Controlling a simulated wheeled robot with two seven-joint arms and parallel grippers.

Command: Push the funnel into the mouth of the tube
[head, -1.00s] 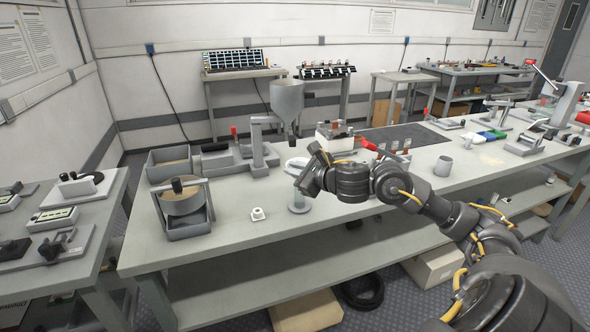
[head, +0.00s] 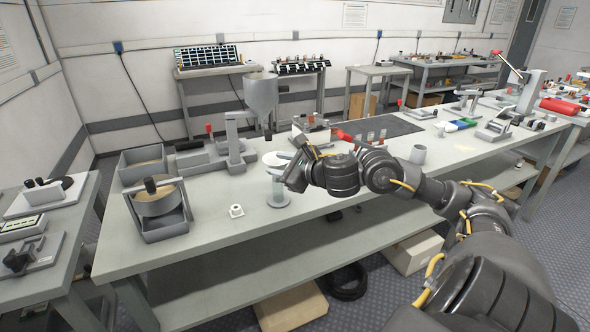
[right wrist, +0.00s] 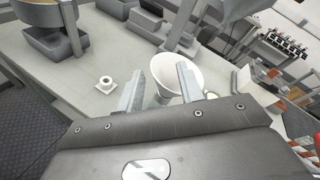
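The white funnel (head: 275,158) has its wide mouth up above the clear tube (head: 278,188), which stands upright on a round grey base on the near bench. My right gripper (head: 285,168) is at the funnel, just over the top of the tube. In the right wrist view the funnel (right wrist: 181,70) sits between the two fingers (right wrist: 160,82), which close on its cone from both sides. The fingers hide the funnel's lower end, so I cannot tell how far it enters the tube. My left gripper is not in view.
A small white fitting (head: 236,211) lies left of the tube. A round pan in a grey frame (head: 160,208) stands further left. A grey hopper on a stand (head: 261,92) rises behind the funnel. The bench front near the tube is clear.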

